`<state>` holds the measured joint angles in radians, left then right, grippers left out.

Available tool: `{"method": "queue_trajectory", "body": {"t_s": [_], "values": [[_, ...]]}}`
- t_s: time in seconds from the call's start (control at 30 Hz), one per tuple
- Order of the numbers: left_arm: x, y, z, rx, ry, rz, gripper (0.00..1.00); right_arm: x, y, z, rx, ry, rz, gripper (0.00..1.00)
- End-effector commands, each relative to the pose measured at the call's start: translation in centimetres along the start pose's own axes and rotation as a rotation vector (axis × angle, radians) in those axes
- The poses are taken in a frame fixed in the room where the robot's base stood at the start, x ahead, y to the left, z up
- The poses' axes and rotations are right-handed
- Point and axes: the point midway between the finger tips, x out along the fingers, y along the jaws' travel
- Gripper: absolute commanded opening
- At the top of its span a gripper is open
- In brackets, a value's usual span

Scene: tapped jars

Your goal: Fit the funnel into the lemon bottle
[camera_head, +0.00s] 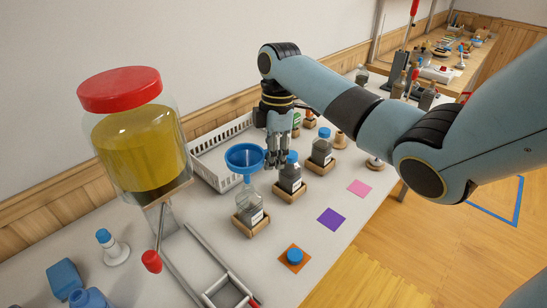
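The blue funnel (245,158) is upright, its cone opening up. Its stem points down at the mouth of a clear glass bottle (250,206) with a white label, standing in a small wooden holder. The stem appears to be at or in the neck; how deep it sits I cannot tell. The label is too small to read, so I cannot confirm this is the lemon bottle. My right gripper (277,160) points down just right of the funnel, close to its rim. Whether its fingers grip or only stand beside the rim is unclear. My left gripper is out of view.
A large red-lidded jar of yellow liquid (137,150) stands on a stand at left. A white basket (214,160) lies behind. A blue cap (295,256) rests on an orange square in front.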

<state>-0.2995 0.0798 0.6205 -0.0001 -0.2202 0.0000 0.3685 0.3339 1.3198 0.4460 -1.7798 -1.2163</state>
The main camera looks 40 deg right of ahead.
Motion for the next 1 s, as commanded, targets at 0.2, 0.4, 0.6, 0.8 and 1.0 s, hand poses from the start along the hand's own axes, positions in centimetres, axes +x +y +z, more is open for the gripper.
{"method": "queue_trajectory", "body": {"t_s": [0.2,0.4,0.6,0.8,1.0], "values": [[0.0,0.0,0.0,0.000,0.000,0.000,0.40,0.1,0.0,0.0,0.000,0.000,0.000,0.00],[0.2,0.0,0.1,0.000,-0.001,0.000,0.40,0.5,0.0,0.1,0.000,0.000,-0.001,0.00],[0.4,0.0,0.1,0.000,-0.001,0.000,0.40,1.0,0.1,0.1,0.000,0.000,-0.001,0.00],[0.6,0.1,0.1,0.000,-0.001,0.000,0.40,1.5,0.2,0.1,0.000,0.000,-0.001,0.00],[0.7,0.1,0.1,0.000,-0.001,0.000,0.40,2.0,0.2,0.2,-0.001,0.000,0.000,0.00]]}}
